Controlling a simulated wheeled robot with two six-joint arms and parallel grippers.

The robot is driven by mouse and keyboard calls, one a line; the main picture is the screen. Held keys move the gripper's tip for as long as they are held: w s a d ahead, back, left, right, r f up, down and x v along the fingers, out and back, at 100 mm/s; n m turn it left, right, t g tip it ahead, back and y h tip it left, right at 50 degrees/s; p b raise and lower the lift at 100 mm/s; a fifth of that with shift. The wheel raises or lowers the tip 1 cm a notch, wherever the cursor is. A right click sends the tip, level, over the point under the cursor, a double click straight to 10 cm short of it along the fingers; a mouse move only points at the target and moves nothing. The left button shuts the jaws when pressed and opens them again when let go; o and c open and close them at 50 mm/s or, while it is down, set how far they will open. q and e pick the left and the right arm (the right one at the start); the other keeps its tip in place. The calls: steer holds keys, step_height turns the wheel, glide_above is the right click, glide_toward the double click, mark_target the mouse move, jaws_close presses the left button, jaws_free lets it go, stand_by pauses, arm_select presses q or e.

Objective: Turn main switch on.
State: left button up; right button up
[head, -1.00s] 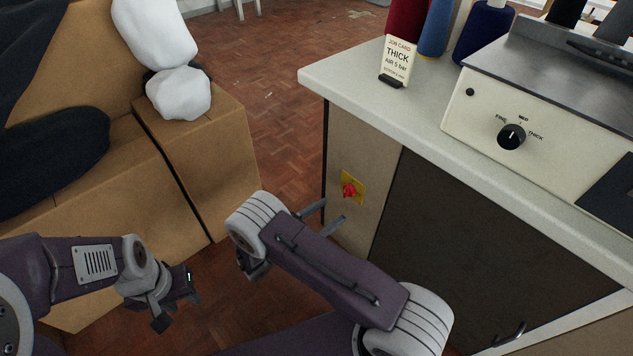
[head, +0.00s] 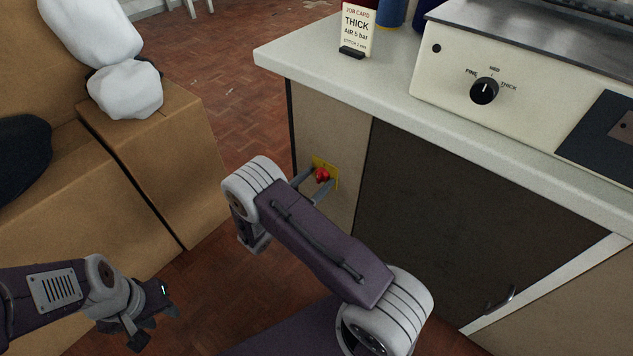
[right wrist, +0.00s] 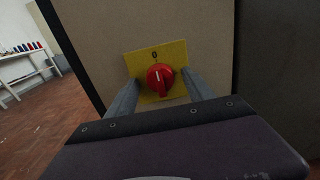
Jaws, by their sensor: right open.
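The main switch is a red rotary knob (head: 322,175) on a yellow plate (head: 331,168), set in the beige side panel of the cabinet. In the right wrist view the knob (right wrist: 160,79) has a white mark near its top, below a "0" on the yellow plate (right wrist: 178,52). My right gripper (head: 320,182) is open, with one finger on each side of the knob. It also shows in the right wrist view (right wrist: 158,88); whether the fingers touch the knob I cannot tell. My left gripper (head: 152,318) is low at the left, away from the switch; its jaw opening is unclear.
The cabinet's pale countertop (head: 290,62) overhangs above the switch. On it stand a job card (head: 357,28) and a machine with a black dial (head: 484,90). Cardboard boxes (head: 165,150) with white bundles stand at the left. Open wooden floor lies between boxes and cabinet.

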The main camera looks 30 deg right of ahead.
steer(key=shift+c, duration=0.3)
jaws_close()
steer(key=shift+m, duration=0.4)
steer(key=m+p, duration=0.1)
steer(key=m, duration=0.2)
steer(key=shift+p, duration=0.35)
steer(key=m+p, duration=0.1)
steer(key=m, duration=0.3)
steer(key=shift+m, duration=0.3)
steer(key=m+p, duration=0.1)
steer(key=m, duration=0.3)
steer(key=shift+m, duration=0.3)
steer(key=m+p, duration=0.1)
steer(key=m, duration=0.3)
steer(key=shift+m, duration=0.4)
